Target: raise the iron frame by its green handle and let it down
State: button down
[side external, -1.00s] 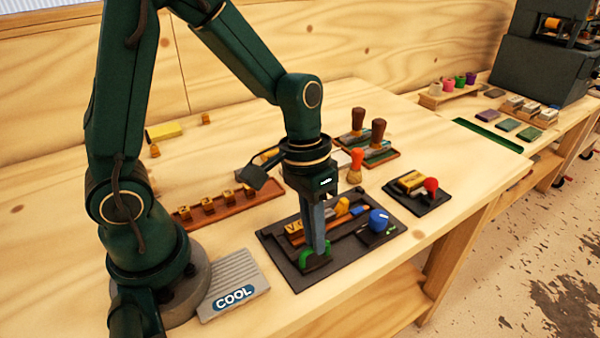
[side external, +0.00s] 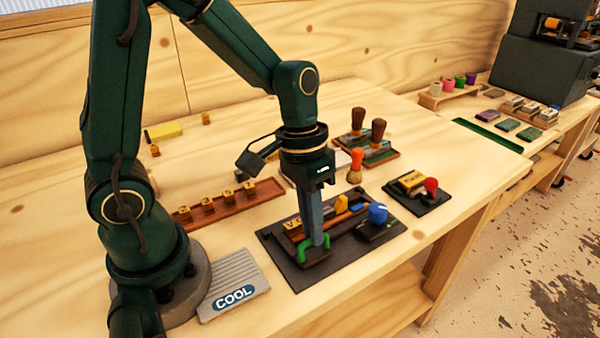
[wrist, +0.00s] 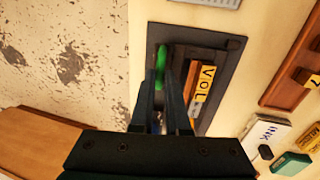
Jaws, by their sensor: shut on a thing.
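My gripper (side external: 319,240) points down and is shut on the top of the green handle. The fingers hide part of the handle. I cannot tell whether any part of the frame is clear of the plate under it.
An orange-topped handle (side external: 356,160) and a red-knobbed holder (side external: 430,186) are nearby. A ribbed grey block marked COOL (side external: 236,270) lies left of the frame. The bench's front edge is close by.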

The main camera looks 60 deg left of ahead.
jog(key=shift+a+r, duration=0.2)
jog(key=shift+a, duration=0.45)
jog(key=c, duration=0.9)
grip_release()
jog(key=shift+d, duration=0.1)
jog(key=v, duration=0.5)
